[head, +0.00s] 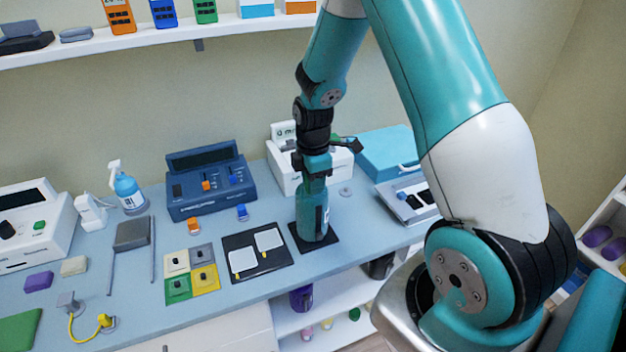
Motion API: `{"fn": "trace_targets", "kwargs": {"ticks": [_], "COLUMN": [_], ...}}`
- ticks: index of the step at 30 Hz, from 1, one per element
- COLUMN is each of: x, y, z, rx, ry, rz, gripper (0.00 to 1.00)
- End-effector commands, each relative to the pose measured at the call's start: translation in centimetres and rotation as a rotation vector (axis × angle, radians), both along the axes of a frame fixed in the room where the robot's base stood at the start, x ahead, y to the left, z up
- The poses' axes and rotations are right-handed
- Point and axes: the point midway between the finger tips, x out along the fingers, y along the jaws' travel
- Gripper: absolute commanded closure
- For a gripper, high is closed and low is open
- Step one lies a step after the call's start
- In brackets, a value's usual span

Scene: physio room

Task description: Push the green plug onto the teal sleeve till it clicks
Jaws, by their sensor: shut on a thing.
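My gripper (314,178) points down at the back right of the bench and is shut on the top of a dark green bottle-like body (311,217) with a pale label. The body is upright, with its foot at a black square pad (326,243). The fingertips are small and partly merge with it, so the exact grip is hard to see. A green square tile with a dark knob (178,288) lies at the front left of a group of coloured tiles. I cannot surely pick out a green plug or a teal sleeve.
A blue device (210,180) and a black tray with white cards (257,256) stand left of my gripper. A white box (284,180) is close behind it, and a teal case (385,150) is to the right. A yellow cable (72,328) lies at the front left.

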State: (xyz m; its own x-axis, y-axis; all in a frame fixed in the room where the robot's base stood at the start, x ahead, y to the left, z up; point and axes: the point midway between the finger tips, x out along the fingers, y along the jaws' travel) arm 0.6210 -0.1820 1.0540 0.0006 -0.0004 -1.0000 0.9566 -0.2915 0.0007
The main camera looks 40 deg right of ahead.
Motion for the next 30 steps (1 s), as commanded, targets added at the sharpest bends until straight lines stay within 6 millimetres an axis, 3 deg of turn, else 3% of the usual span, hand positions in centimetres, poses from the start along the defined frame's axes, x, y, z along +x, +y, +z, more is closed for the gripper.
{"fn": "trace_targets", "kwargs": {"ticks": [26, 27, 30], "x": [-0.07, -0.06, -0.05], "y": [0.01, 0.01, 0.01], "z": [0.02, 0.03, 0.05], "rx": [0.001, 0.001, 0.001], "ry": [0.002, 0.002, 0.002], "rz": [0.000, 0.000, 0.000], "gripper": [0.84, 0.68, 0.45]}}
